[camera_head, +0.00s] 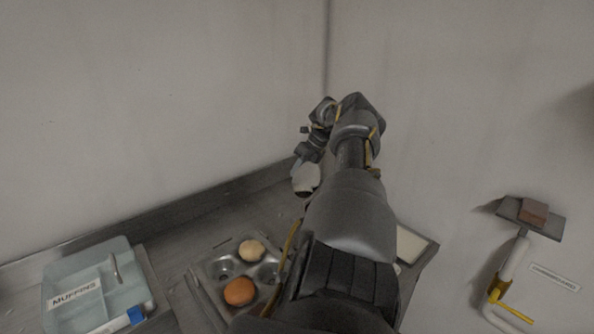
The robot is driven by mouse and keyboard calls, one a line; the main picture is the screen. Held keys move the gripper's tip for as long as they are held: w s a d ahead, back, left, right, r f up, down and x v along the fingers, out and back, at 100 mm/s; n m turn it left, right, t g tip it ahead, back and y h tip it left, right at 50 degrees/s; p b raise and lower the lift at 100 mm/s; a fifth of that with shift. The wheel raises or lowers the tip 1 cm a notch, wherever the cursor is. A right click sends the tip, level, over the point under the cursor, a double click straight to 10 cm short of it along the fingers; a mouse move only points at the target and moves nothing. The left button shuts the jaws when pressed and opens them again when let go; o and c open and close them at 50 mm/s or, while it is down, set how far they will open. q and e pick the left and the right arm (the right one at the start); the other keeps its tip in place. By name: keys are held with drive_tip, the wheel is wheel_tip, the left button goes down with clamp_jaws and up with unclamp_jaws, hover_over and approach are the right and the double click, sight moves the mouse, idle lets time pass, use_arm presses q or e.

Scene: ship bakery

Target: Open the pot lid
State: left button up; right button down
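No pot or pot lid can be made out in the head view. One arm of mine, which I take to be the right, comes in from the bottom middle and bends left at the wrist. Its gripper (306,155) points down near the wall corner above the back of the counter. A small whitish object (305,180) shows right below the gripper. I cannot tell what it is or whether the fingers touch it. The fingers are too small and dark to tell open from shut. My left gripper is out of view. My arm hides part of the counter.
A metal muffin tin (216,270) holds a pale round item (252,250) and an orange-brown one (239,291). A pale blue box (62,272) labelled MUFFINS stands at left. Walls close off the back.

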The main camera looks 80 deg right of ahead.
drive_tip(key=shift+a+f, duration=0.15)
drive_tip(key=shift+f, duration=0.25)
drive_tip(key=c, duration=1.5)
unclamp_jaws()
drive_tip(key=shift+c, duration=0.2)
drive_tip(key=shift+o, duration=1.1)
drive_tip(key=shift+d, duration=0.2)
drive_tip(key=shift+r, duration=0.2)
drive_tip(key=shift+s+d+r, duration=0.1)
drive_tip(key=shift+s+r, duration=0.05)
drive_tip(key=shift+r, duration=0.05)
drive_tip(key=b+v, duration=0.3)
drive_tip(key=v, duration=0.5)
drive_tip(key=shift+s+r, duration=0.2)
drive_tip(key=shift+r, duration=0.15)
drive_tip(key=shift+s+d+r, duration=0.15)
drive_tip(key=shift+s+r, duration=0.1)
drive_tip(key=shift+r, duration=0.35)
